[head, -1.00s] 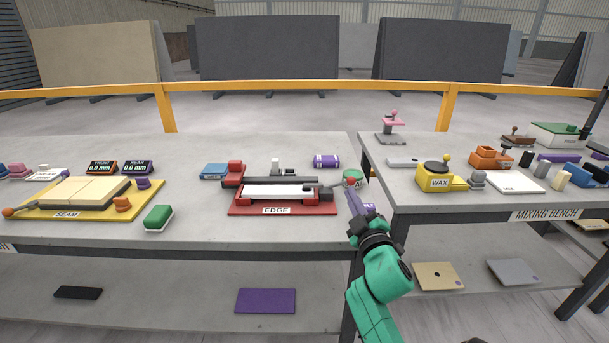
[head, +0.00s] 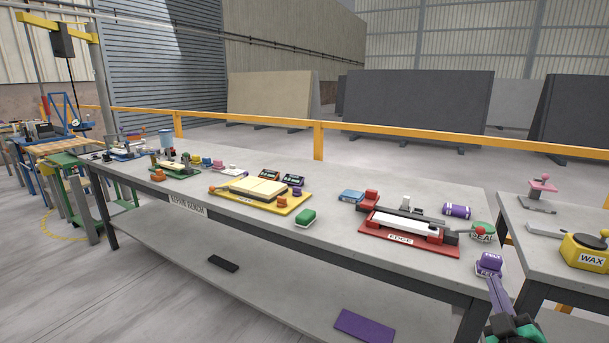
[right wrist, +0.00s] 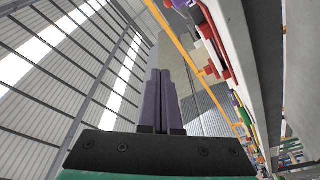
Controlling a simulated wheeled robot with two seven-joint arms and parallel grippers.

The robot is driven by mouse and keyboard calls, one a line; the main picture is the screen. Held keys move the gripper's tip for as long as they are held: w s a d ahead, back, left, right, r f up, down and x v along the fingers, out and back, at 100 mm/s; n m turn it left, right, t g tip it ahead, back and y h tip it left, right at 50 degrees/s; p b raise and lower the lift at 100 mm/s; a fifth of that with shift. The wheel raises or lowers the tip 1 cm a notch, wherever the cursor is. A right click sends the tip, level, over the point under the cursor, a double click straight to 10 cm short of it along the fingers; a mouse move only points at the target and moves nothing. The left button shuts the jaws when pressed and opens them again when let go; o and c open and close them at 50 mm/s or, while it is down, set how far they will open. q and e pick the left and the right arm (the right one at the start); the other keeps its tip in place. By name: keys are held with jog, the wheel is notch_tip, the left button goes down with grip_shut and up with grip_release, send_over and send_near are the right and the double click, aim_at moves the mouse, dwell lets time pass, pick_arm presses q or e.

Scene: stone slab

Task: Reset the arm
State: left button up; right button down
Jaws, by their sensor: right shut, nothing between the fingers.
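My right gripper (head: 493,281) is in the lower right of the head view, with its green and black wrist at the bottom edge. Its purple fingers are shut together with nothing between them. In the right wrist view the closed fingers (right wrist: 160,74) point ahead into open space. In the head view the fingertips overlap a small purple labelled block (head: 491,264) at the bench's right front corner; I cannot tell whether they touch. My left gripper is not in view.
A second bench (head: 530,228) with a yellow WAX pot (head: 590,250) stands right, across a narrow gap. A yellow rail (head: 400,138) runs behind.

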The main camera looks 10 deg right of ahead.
jog(key=a+f+m+g+y+p, duration=0.1)
jog(key=a+f+g+y, duration=0.25)
jog(key=f, duration=1.35)
jog(key=a+f+g+y+p, duration=0.1)
jog(key=a+f+g+y, duration=0.3)
jog(key=f, duration=1.3)
jog(key=s+a+f+g+p, duration=0.15)
jog(key=s+a+f, duration=0.25)
jog(key=s+f, duration=0.4)
jog(key=s+a+f+g, duration=0.3)
jog(key=s+a+f, duration=0.1)
jog(key=s+f, duration=0.35)
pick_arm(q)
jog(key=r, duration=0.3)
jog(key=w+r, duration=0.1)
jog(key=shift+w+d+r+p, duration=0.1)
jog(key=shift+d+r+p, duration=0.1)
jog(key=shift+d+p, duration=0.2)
pick_arm(e)
jog(key=s+a+f+g, duration=0.1)
jog(key=s+f+g, duration=0.1)
jog(key=s, duration=0.6)
jog(key=s+a+f+m+g+y, duration=0.1)
jog(key=s+f+g, duration=0.1)
jog(key=s+f, duration=0.3)
jog(key=s, duration=0.4)
jog(key=shift+a, duration=0.3)
